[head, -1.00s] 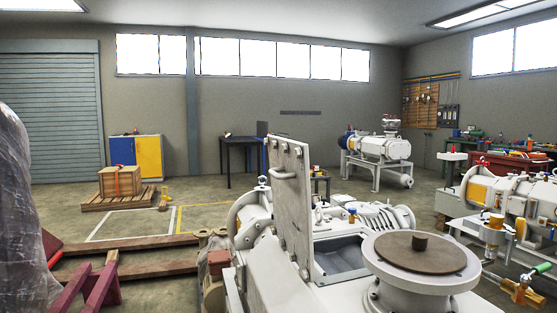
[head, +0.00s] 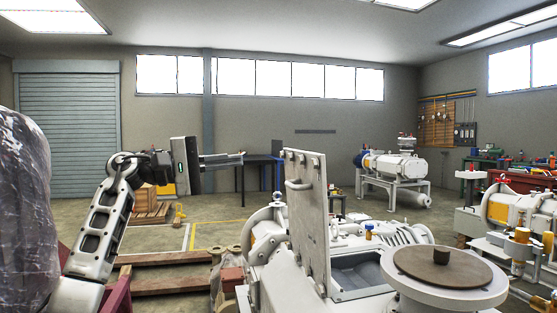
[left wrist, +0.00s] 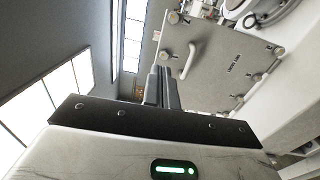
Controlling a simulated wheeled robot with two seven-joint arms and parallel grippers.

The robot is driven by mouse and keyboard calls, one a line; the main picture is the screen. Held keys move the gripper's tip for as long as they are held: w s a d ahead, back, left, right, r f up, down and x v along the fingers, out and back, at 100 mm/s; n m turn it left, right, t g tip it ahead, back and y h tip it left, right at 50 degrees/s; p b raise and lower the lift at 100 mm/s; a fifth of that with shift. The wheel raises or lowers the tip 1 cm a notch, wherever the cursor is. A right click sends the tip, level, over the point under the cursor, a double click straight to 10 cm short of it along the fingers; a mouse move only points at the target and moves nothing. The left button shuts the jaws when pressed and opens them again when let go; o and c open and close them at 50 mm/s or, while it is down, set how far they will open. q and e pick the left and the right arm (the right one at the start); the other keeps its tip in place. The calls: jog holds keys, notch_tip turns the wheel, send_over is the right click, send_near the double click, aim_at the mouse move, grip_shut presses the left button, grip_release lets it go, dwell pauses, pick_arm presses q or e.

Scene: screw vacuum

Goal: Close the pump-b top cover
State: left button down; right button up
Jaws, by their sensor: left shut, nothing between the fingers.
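The pump-b top cover (head: 306,208) is a white plate with a handle and corner knobs. It stands open, nearly upright, beside the rectangular opening (head: 362,276) of the white pump. The cover also shows in the left wrist view (left wrist: 215,62), with its curved handle (left wrist: 188,60) facing the camera. My left gripper (head: 242,158) is shut and empty, raised to the left of the cover and apart from it. Its closed fingers also show in the left wrist view (left wrist: 158,86). My right gripper is in neither view.
A round flange with a brown disc (head: 442,267) stands right of the opening. A plastic-wrapped object (head: 24,210) is at the far left. Wooden beams (head: 175,257) lie on the floor left of the pump. Another pump (head: 392,165) stands behind on a frame.

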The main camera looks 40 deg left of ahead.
aim_at(309, 153)
pick_arm(q)
jog(key=p+x, duration=0.3)
jog(key=x, duration=1)
jog(key=shift+w+d+f, duration=0.1)
jog(key=shift+w+d, duration=0.15)
jog(key=shift+d, duration=0.1)
jog(key=shift+p, duration=0.3)
